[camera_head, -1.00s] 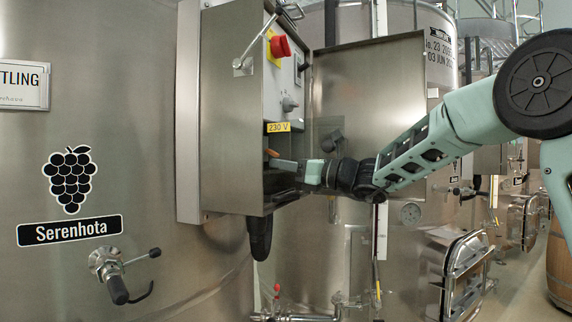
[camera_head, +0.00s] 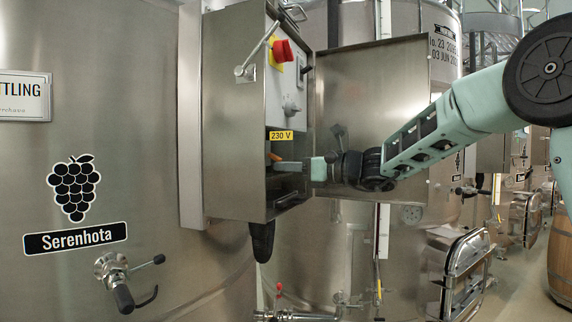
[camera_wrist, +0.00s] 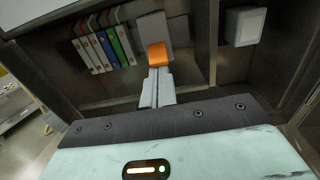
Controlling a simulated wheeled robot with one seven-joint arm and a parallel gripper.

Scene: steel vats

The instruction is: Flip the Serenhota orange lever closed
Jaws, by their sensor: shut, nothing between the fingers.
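The orange lever (camera_wrist: 157,55) sits on a grey block inside the open steel box, straight ahead of my fingertips in the wrist view. In the head view only a bit of orange lever (camera_head: 275,157) shows below the yellow "230 V" label. My gripper (camera_wrist: 157,74) is shut and empty. Its tips are at the near end of the lever; I cannot tell whether they touch it. In the head view my gripper (camera_head: 280,166) reaches into the box from the right, its tips partly hidden by the box. The Serenhota sign (camera_head: 75,238) is on the vat at left.
The steel box (camera_head: 232,120) has a side wall left of my gripper, and its open door (camera_head: 370,90) stands behind my wrist. A row of coloured binder-like blocks (camera_wrist: 103,50) and a white box (camera_wrist: 245,26) flank the lever. A red switch (camera_head: 283,51) is above.

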